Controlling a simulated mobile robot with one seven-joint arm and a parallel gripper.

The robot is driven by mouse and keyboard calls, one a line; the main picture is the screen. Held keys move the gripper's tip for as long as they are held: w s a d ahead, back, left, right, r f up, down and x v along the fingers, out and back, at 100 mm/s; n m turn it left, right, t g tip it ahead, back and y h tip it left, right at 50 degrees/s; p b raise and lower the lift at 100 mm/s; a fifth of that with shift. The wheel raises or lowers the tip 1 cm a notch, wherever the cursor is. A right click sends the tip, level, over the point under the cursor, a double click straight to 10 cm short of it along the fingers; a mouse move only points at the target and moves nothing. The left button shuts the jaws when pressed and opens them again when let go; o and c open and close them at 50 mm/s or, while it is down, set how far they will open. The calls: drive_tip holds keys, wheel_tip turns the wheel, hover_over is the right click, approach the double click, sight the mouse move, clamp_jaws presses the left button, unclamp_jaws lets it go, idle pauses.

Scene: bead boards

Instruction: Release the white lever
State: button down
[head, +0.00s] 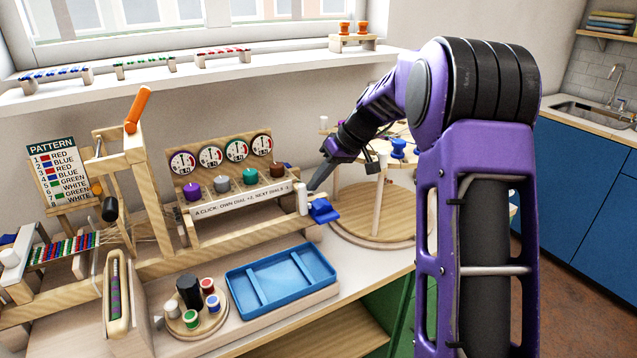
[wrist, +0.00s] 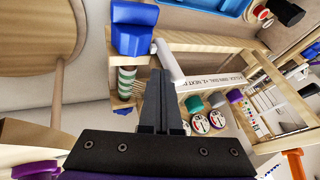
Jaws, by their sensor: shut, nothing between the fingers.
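The white lever (head: 302,198) is a short white cylinder at the right end of the dial box (head: 235,208). In the wrist view the lever (wrist: 168,62) lies just beyond my fingertips, tilted in the picture. My gripper (head: 313,187) comes down from the upper right with its tips close beside the lever. It also shows in the wrist view (wrist: 160,74), its two dark fingers together and empty. I cannot tell whether the tips touch the lever.
A blue block (head: 323,211) sits just right of the lever. A round wooden stand (head: 378,218) with posts is behind my gripper to the right. A blue tray (head: 281,279) lies in front. Four dials and coloured knobs line the box.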

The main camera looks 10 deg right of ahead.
sight(300, 190)
drive_tip(key=a+h, duration=0.2)
drive_tip(key=s+a+n+t+h+b, duration=0.1)
drive_tip(key=shift+a+r+h, duration=0.2)
drive_tip(key=shift+r+h, duration=0.05)
drive_tip(key=shift+h, duration=0.15)
drive_tip(key=shift+s+a+f+t+h, duration=0.15)
drive_tip(key=shift+s+a+t+h, duration=0.1)
drive_tip(key=shift+a+h, duration=0.3)
drive_tip(key=shift+s+a+f+t+h, duration=0.1)
drive_tip(key=shift+a+t+h, duration=0.15)
drive_tip(key=shift+a+h, duration=0.3)
drive_tip(key=shift+d, duration=0.15)
drive_tip(key=shift+w+d+f, duration=0.2)
drive_tip(key=shift+d+f, duration=0.15)
drive_tip(key=shift+d, duration=0.25)
